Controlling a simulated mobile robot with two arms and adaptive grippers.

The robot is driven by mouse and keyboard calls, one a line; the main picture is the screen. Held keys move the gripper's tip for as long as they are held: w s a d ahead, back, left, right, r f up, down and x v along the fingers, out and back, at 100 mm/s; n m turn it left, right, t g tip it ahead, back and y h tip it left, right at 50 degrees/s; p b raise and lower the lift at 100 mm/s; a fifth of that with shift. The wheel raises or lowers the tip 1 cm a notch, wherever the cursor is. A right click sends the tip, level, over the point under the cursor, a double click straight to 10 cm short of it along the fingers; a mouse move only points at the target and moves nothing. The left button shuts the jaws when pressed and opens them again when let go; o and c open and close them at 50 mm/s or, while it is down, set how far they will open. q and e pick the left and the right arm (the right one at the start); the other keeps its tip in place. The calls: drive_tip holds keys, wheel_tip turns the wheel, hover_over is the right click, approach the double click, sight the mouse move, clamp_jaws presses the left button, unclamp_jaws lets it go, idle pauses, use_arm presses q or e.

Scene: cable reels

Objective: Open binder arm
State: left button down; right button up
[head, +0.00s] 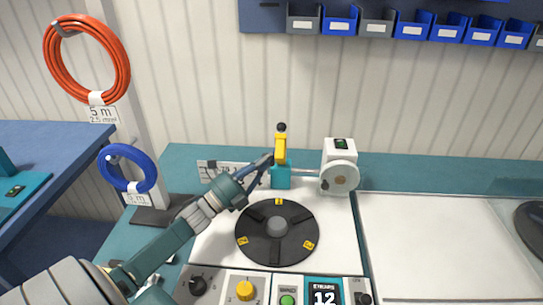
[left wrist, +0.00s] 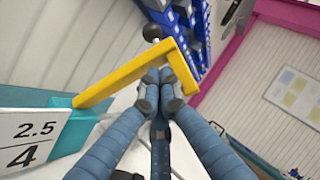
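The yellow binder arm (head: 280,149) stands upright on a teal block (head: 281,177), with a black knob at its top. In the left wrist view the bent yellow arm (left wrist: 120,78) and its black knob (left wrist: 152,32) are close to the fingertips. My left gripper (head: 268,160) is just left of the binder arm in the head view. Its fingertips are together in the left wrist view (left wrist: 160,80), inside the bend of the yellow arm; I cannot tell whether they touch it. Nothing shows between them. My right gripper is not in view.
A black reel disc (head: 277,232) lies in front of the block, and a white device with a round wheel (head: 340,175) stands to its right. A control panel (head: 245,288) lies at the front. An orange cable coil (head: 124,70) and a blue one (head: 151,168) hang at the left.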

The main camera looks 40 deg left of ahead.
use_arm(q)
drive_tip(key=w+a+r+n+g+y+p, duration=0.2)
drive_tip(key=w+a+r+n+p, duration=0.1)
drive_tip(key=w, duration=0.4)
drive_tip(key=shift+a+r+n+p, duration=0.3)
drive_tip(key=shift+a+r+p, duration=0.3)
drive_tip(key=shift+r+p, duration=0.35)
drive_tip(key=shift+r, duration=0.1)
drive_tip(key=shift+s, duration=0.1)
drive_tip(key=v, duration=1.2)
drive_tip(key=shift+f, duration=0.2)
